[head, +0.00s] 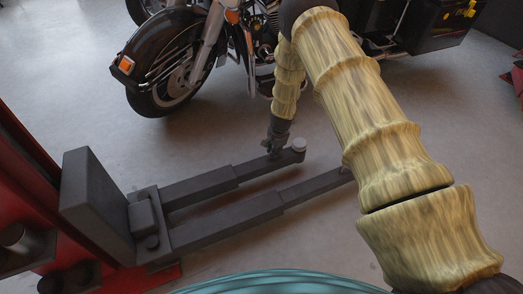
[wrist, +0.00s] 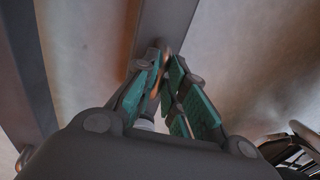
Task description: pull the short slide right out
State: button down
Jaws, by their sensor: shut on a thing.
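The short slide (head: 258,166) is a dark grey bar reaching out of the farther, shorter lift arm (head: 200,187). A round pale pad (head: 298,145) stands at its outer end. My gripper (head: 276,152) comes down on the slide just short of this pad. In the wrist view the slide (wrist: 166,22) runs away under my gripper (wrist: 165,72). The exact contact is hidden by the fingers. A pale round part, likely the pad, shows low between them.
The nearer, longer lift arm (head: 225,222) lies alongside, its end partly behind my arm. Both arms join a dark bracket (head: 95,205) on a red post (head: 25,160). A black motorcycle (head: 170,62) stands behind. Bare floor lies between it and the arms.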

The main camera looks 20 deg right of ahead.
aim_at(284, 155)
jog(key=d, duration=0.3)
jog(key=d+p, duration=0.1)
jog(key=d, duration=0.1)
jog(key=shift+w+d, duration=0.3)
jog(key=c, duration=1.5)
grip_release()
jog(key=shift+d, duration=0.2)
jog(key=shift+a, duration=0.3)
jog(key=shift+r, duration=0.2)
notch_tip(284, 155, up, 11)
jog(key=s, duration=0.2)
jog(key=shift+s+d+r, duration=0.15)
jog(key=shift+r, duration=0.05)
